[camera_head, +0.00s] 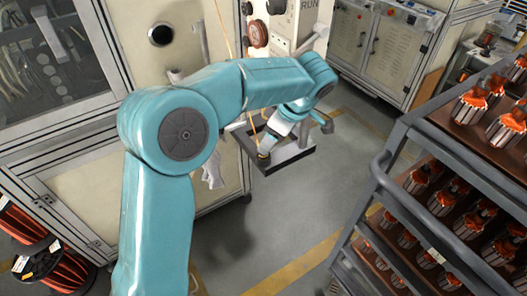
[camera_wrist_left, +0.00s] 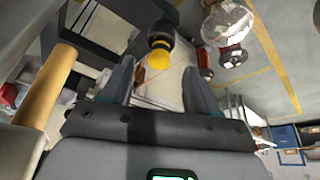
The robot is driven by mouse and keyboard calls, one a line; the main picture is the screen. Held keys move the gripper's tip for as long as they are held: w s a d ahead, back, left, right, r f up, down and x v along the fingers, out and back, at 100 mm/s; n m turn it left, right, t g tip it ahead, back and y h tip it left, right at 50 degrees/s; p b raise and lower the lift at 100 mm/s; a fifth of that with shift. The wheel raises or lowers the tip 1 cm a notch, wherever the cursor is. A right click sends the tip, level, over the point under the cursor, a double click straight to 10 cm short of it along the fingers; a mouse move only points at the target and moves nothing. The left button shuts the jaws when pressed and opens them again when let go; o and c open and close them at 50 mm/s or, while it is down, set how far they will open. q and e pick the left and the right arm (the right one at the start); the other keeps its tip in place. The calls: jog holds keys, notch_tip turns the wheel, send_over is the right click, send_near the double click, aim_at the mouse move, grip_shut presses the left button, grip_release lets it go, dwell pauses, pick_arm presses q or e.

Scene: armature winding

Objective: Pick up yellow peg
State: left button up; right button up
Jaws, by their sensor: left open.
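A round yellow end with a black collar, which looks like the yellow peg (camera_wrist_left: 158,58), shows ahead of and between the fingers of my left gripper (camera_wrist_left: 158,78) in the left wrist view. The two fingers are apart with nothing clearly between them. I cannot tell whether they touch the peg. In the head view a small yellow and black piece (camera_head: 263,156) shows by the black plate (camera_head: 290,163), below my left wrist. My teal left arm hides part of this area. My right gripper is in neither view.
A shelved cart (camera_head: 395,150) with several orange-and-copper armatures stands at the right. A machine cabinet (camera_head: 160,60) is behind my arm, and wire spools (camera_head: 50,268) are at the lower left. A tan rod (camera_wrist_left: 45,88) is left of the fingers. The floor (camera_head: 255,235) is open.

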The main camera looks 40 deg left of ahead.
pick_arm(q)
jog(key=p+x, duration=0.1)
jog(key=x, duration=0.3)
jog(key=shift+a+f, duration=0.15)
jog(key=shift+f, duration=0.15)
grip_shut()
jog(key=shift+r, duration=0.1)
jog(key=shift+r, duration=0.5)
notch_tip(320, 180, up, 3)
jog(key=shift+f+b, duration=0.25)
jog(key=shift+b, duration=0.45)
jog(key=w+d+b, duration=0.2)
jog(key=d+b, duration=0.1)
jog(key=d, duration=1.5)
